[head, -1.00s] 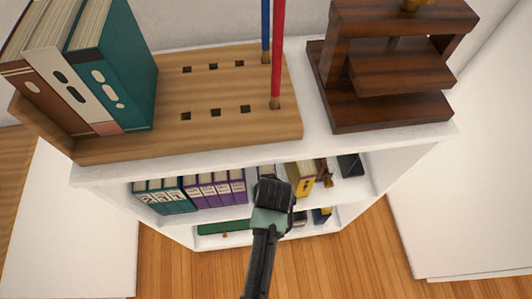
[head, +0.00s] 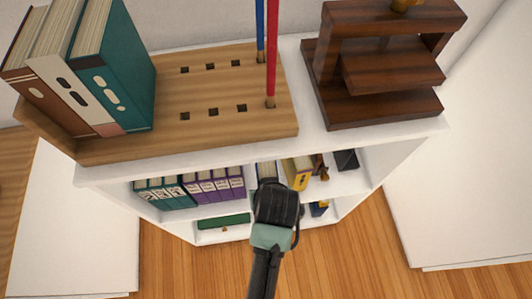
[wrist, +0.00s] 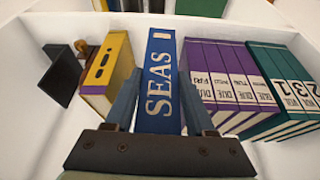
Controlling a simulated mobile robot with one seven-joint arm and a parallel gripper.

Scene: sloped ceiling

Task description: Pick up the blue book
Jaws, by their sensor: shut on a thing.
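The blue book (wrist: 160,75) stands upright with its spine facing out and the word SEAS on it, in the wrist view. My gripper (wrist: 160,105) has one finger on each side of the book's spine and is shut on it. In the head view the top of the blue book (head: 266,171) shows on the upper inner shelf, just beyond my gripper (head: 276,190). My gripper hides its lower part there.
A yellow book (wrist: 107,75) stands left of the blue book, with a gap. Purple binders (wrist: 215,80) and teal binders (wrist: 275,90) stand close on its right. The white shelf top (head: 310,100) overhangs them. A dark object (wrist: 62,75) leans at the far left.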

